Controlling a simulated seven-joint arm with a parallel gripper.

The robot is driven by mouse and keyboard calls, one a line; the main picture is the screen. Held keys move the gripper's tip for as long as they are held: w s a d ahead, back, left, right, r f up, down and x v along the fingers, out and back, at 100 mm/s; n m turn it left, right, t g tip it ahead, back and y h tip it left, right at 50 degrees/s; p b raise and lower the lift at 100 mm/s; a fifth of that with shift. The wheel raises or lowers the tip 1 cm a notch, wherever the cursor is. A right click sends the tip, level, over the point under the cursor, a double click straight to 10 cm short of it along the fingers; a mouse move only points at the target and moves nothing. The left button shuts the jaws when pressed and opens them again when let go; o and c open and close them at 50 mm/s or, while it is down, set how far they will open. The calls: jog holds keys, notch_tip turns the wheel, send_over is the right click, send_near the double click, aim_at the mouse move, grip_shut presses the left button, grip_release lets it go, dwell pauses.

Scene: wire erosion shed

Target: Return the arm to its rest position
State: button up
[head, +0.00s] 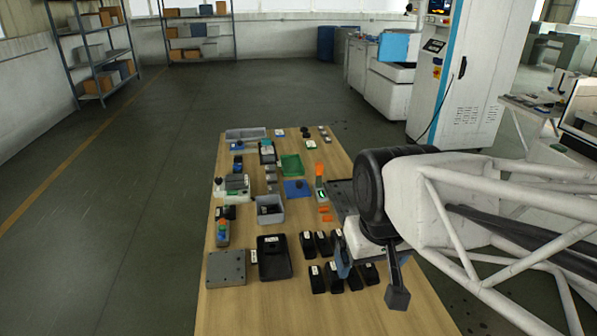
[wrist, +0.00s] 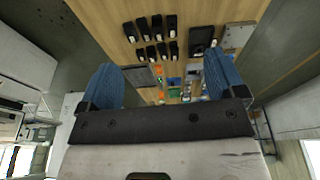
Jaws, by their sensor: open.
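My gripper (wrist: 163,78) shows in the wrist view with its two blue-padded fingers wide apart and nothing between them. In the head view my arm reaches in from the right over the right side of the wooden table (head: 218,303). A blue part of my gripper (head: 344,266) shows beneath the dark wrist joint, beside the black labelled blocks. Most of the gripper is hidden there by my own wrist. I cannot tell its exact height above the table.
Several black blocks (head: 318,279), a black tray (head: 275,269), a grey plate (head: 227,268), a grey bin (head: 269,217), a green tray (head: 292,166) and a blue tray (head: 297,189) crowd the table. A white machine cabinet (head: 478,75) stands behind right. Floor left of the table is clear.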

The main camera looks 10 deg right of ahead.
jog(key=shift+s+f+m, duration=0.15)
jog(key=shift+s+f, duration=0.05)
jog(key=shift+s, duration=0.3)
jog(key=shift+s+f+m, duration=0.15)
jog(key=shift+s, duration=0.3)
